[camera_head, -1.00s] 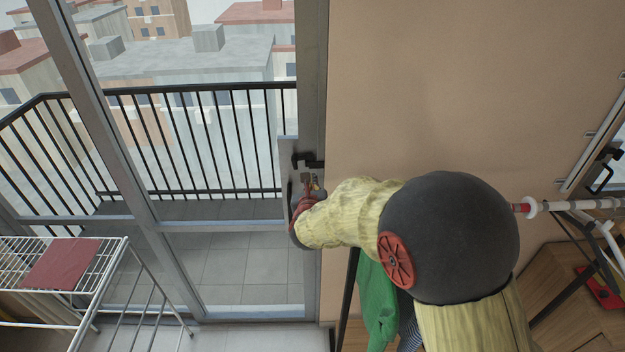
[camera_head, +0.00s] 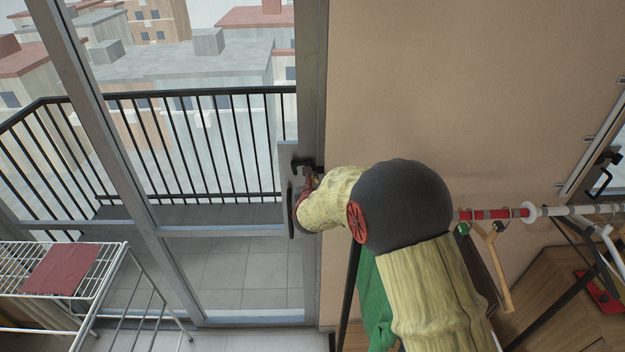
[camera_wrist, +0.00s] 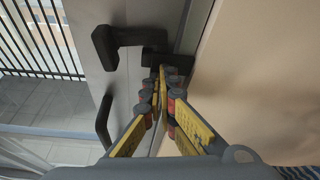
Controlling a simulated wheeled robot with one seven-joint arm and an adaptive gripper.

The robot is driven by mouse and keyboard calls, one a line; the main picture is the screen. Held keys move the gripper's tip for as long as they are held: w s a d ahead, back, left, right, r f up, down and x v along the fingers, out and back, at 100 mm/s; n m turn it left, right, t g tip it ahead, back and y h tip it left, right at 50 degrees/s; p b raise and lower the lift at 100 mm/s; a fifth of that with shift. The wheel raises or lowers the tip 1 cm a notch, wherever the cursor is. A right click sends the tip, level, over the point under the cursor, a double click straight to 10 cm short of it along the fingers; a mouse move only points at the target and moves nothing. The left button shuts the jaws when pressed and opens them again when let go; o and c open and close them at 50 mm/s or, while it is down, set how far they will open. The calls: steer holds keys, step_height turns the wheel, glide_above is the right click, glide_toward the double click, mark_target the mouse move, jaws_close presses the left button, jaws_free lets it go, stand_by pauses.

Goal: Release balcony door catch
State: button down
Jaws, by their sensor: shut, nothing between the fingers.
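The balcony door (camera_head: 284,170) is a grey-framed glass door, and it looks closed. A black lever handle (camera_wrist: 125,36) sticks out from its frame, also visible in the head view (camera_head: 301,163). A dark block, seemingly the catch (camera_wrist: 166,60), sits right of the lever at the frame edge. A black upright pull handle (camera_wrist: 103,122) is below the lever. My gripper (camera_wrist: 162,78) is shut and empty, its fingertips just below the dark block. I cannot tell whether they touch it. In the head view my gripper (camera_head: 309,183) is partly hidden by my wrist.
A white drying rack (camera_head: 110,255) with a red cloth (camera_head: 62,269) stands at the left. Green cloth (camera_head: 374,305) hangs below my arm. A red-and-white rail (camera_head: 490,214) with a wooden hanger (camera_head: 495,265) is at the right. A beige wall (camera_head: 450,90) is beside the door.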

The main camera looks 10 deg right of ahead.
steer(key=n+p, duration=0.1)
steer(key=r+n+h+p, duration=0.1)
steer(key=shift+d+p, duration=0.15)
steer(key=shift+p, duration=0.25)
steer(key=shift+f, duration=0.1)
